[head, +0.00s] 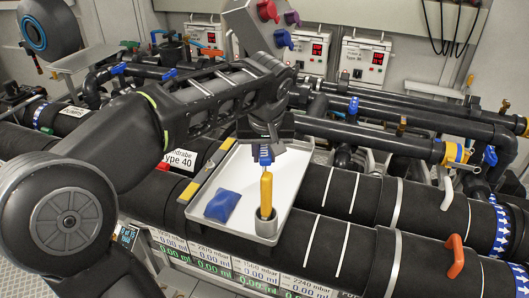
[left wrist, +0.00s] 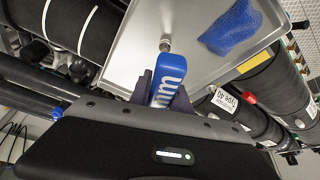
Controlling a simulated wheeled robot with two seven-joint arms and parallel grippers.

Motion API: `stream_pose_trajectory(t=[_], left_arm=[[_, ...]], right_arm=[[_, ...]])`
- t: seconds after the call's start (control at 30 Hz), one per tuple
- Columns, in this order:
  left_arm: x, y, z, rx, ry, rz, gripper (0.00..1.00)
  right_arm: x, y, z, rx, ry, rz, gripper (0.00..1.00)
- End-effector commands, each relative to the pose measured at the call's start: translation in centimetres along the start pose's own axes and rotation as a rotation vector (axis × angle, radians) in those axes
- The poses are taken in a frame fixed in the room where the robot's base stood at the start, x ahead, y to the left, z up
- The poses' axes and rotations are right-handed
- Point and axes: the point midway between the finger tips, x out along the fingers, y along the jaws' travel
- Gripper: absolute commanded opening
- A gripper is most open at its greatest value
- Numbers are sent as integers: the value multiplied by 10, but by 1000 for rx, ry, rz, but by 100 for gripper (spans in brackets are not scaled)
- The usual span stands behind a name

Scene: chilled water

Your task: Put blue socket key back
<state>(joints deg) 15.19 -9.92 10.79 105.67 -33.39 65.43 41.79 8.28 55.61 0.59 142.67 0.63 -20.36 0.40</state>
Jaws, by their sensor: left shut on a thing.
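My left gripper (head: 265,142) is over the white tray (head: 292,168), pointing down. It is shut on the blue socket key (head: 265,158), which shows below the fingers. A yellow-handled tool (head: 266,190) stands upright in a grey cup (head: 266,223) at the tray's front corner. My right gripper is not in view.
A crumpled blue cloth (head: 222,206) lies on the tray's left part and also shows in the left wrist view (left wrist: 231,28). Thick black pipes (head: 350,195) run around the tray. Grey boxes with red displays (head: 365,60) hang behind. The tray's middle is mostly clear.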

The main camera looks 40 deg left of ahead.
Motion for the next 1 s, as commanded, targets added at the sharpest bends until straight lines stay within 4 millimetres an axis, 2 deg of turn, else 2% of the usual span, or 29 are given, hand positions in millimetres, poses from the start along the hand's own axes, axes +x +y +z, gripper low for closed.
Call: stream_pose_trajectory(t=[0.07,0.1,0.37,0.77,0.87,1.0], left_arm=[[3,0,1,0,1,1,0],[3,0,1,0,0,0,24],[2,0,1,0,0,0,45],[-4,0,-1,0,1,1,45],[-15,0,-1,0,3,1,45],[-40,1,-1,1,5,3,45]], right_arm=[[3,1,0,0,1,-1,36],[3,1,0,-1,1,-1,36],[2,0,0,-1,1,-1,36],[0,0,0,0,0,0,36],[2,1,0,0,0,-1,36],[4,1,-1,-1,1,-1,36]])
